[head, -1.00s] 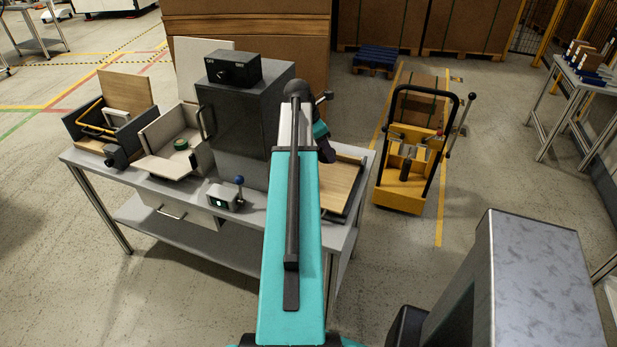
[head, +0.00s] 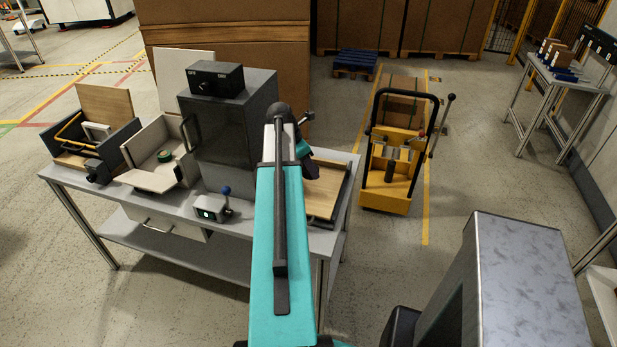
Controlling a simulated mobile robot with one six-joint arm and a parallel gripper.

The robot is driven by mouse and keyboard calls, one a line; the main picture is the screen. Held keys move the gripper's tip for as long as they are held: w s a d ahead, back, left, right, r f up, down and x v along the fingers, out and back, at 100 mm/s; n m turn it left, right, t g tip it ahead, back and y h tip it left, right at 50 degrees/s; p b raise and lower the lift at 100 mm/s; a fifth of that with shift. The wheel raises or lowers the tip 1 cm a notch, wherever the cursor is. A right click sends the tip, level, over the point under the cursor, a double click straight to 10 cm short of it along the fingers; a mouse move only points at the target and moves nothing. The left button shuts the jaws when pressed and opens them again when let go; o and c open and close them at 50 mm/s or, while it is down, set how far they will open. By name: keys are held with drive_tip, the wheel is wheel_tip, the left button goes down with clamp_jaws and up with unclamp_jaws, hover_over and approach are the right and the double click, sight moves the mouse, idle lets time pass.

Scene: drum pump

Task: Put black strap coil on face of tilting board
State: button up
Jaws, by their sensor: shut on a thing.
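A light wooden board (head: 323,194) in a dark frame lies at the right end of the grey table, partly behind my arm. It looks like the tilting board; I cannot tell its angle. The dark end of my arm with my gripper (head: 311,170) shows just over the board's back left part. Its fingers cannot be made out. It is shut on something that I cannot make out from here. I see no black strap coil apart from the gripper; it may be hidden in the dark shape there.
A dark grey cabinet (head: 232,125) with a black switch box (head: 215,79) stands left of my arm. A small box with a blue-knobbed lever (head: 211,207) sits in front. Left are a pale tray (head: 150,180) with a green roll (head: 165,155) and a dark open box (head: 95,150). A yellow trolley (head: 388,185) stands right.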

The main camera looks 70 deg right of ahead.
drive_tip(key=shift+f, duration=0.85)
drive_tip(key=shift+f, duration=0.15)
drive_tip(key=shift+f+p, duration=0.6)
drive_tip(key=shift+f, duration=1.15)
drive_tip(key=shift+f, duration=0.1)
drive_tip(key=o, duration=1.1)
drive_tip(key=shift+c, duration=0.2)
drive_tip(key=shift+r, duration=0.2)
drive_tip(key=b+v, duration=0.2)
drive_tip(key=v, duration=0.9)
drive_tip(key=shift+a+r, duration=0.2)
drive_tip(key=shift+r, duration=0.15)
drive_tip(key=shift+w, duration=0.1)
